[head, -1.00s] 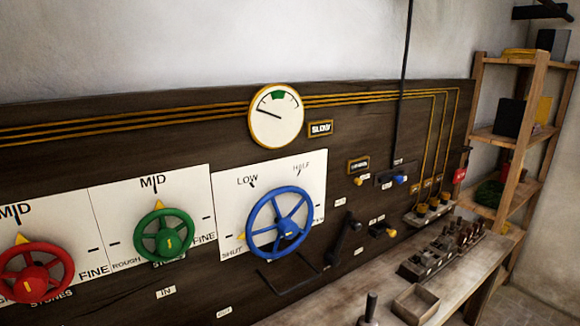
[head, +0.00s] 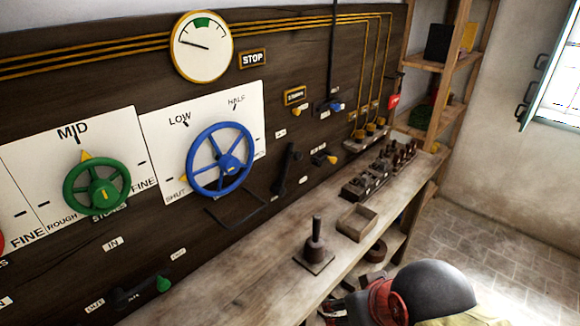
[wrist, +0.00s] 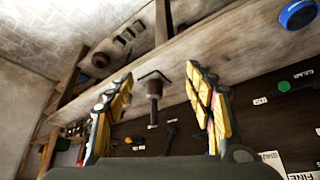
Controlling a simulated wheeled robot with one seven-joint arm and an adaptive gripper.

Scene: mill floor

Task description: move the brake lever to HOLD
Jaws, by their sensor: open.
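A black lever (head: 287,170) is mounted on the dark panel right of the blue wheel, with small labels too blurred to read. It seems to be the brake lever, but I cannot confirm this or which setting is HOLD. A black lever (wrist: 171,133) also shows small in the wrist view, beyond my fingers. My gripper (wrist: 160,72) is open and empty, its yellow-and-black fingers well apart and clear of the lever.
The bench (head: 235,290) runs below the panel. Close by are a yellow-knobbed lever (head: 325,158), blue wheel (head: 220,160) and green-knobbed lever (head: 145,291). The sign (head: 252,58) reads STOP.

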